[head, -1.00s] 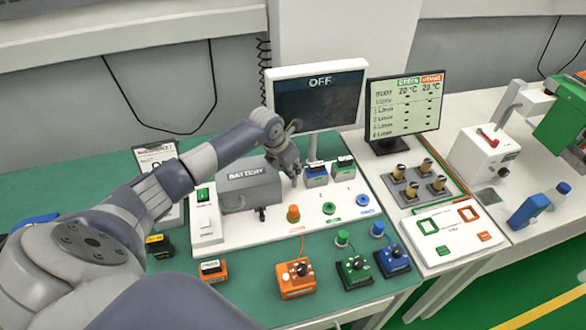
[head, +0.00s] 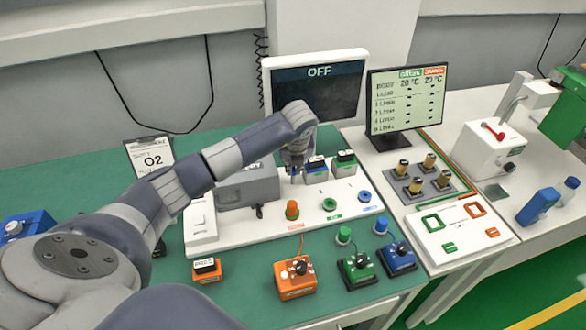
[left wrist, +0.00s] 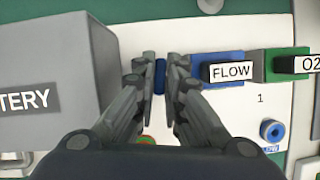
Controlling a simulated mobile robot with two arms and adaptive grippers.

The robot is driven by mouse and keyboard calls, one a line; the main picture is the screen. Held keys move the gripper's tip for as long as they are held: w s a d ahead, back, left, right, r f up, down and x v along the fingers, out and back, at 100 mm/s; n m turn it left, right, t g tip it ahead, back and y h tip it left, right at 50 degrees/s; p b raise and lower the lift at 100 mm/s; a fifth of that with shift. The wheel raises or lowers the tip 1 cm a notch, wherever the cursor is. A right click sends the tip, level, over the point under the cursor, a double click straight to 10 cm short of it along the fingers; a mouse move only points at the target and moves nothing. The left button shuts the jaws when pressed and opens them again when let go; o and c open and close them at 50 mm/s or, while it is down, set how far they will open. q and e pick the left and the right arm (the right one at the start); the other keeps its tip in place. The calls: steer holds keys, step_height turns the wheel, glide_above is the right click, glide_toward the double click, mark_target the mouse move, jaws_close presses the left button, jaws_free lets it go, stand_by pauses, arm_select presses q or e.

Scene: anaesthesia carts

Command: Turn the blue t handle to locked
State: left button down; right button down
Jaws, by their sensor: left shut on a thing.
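My left gripper (head: 296,170) reaches down over the white panel, between the grey battery box and the blue flow block. In the left wrist view its fingers (left wrist: 160,78) are shut on a small blue piece (left wrist: 160,75), which I take to be the blue t handle. Only a narrow upright strip of it shows between the fingertips; the rest is hidden. In the head view the arm and fingers cover it. I cannot read any locked mark beside it. My right gripper is not in view.
The grey battery box (left wrist: 50,75) stands close left of my fingers. The blue block labelled FLOW (left wrist: 220,70) is close right, then a green block (left wrist: 280,65). An OFF screen (head: 316,92) stands behind. Orange (head: 295,278), green (head: 357,272) and blue (head: 396,260) boxes stand in front.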

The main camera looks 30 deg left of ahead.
arm_select(q)
steer(key=shift+n+y+b, duration=0.3)
steer(key=shift+n+b, duration=0.2)
steer(key=shift+n, duration=0.4)
steer(key=shift+r, duration=0.1)
steer(key=shift+w, duration=0.1)
steer(key=c, duration=1.7)
jaws_free()
steer(key=v, duration=1.2)
steer(key=shift+w, duration=0.2)
